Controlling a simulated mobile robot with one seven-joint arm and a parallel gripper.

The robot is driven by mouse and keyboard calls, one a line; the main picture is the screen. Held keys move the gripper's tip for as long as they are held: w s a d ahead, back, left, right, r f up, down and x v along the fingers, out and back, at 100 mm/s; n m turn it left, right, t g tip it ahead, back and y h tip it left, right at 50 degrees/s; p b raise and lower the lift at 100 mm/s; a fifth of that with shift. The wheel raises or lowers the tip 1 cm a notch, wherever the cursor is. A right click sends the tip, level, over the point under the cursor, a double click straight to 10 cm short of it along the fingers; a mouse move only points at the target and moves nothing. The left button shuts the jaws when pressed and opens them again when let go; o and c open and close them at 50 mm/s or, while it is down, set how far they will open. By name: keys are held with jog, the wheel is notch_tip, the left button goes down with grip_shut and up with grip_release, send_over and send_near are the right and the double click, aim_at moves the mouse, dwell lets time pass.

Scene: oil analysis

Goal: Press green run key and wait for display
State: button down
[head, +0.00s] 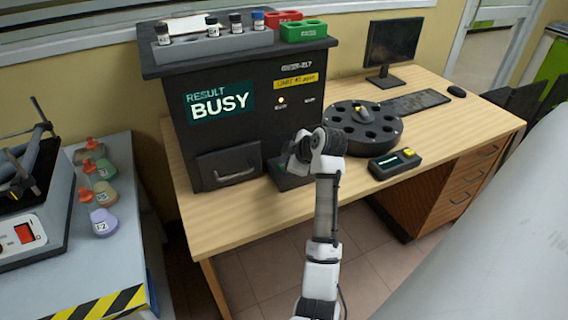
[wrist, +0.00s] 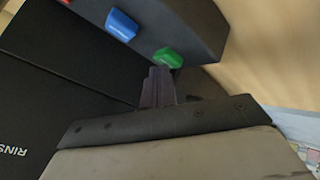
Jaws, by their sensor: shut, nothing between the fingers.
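The dark analyser (head: 240,120) stands on the wooden desk. Its display (head: 219,102) reads "RESULT BUSY" in white on dark teal. In the wrist view, the green key (wrist: 168,57) sits on a dark sloped key block (wrist: 185,25), beside a blue key (wrist: 122,25) and a partly cut-off red one. My gripper (wrist: 158,72) is shut and empty, its fingertips right at the lower edge of the green key; whether they touch it I cannot tell. In the head view my arm hides the fingertips and the keys, low at the analyser's front right.
A black carousel (head: 362,130) with round holes and a small device (head: 395,161) stand right of my arm. A monitor (head: 393,44) and keyboard (head: 416,102) are behind. Vials and red and green racks top the analyser. A grey bench with flasks (head: 103,222) is at left.

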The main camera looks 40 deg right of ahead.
jog(key=shift+r+p, duration=0.35)
jog(key=shift+r, duration=0.4)
jog(key=shift+r+p, duration=1.7)
jog(key=shift+r, duration=0.8)
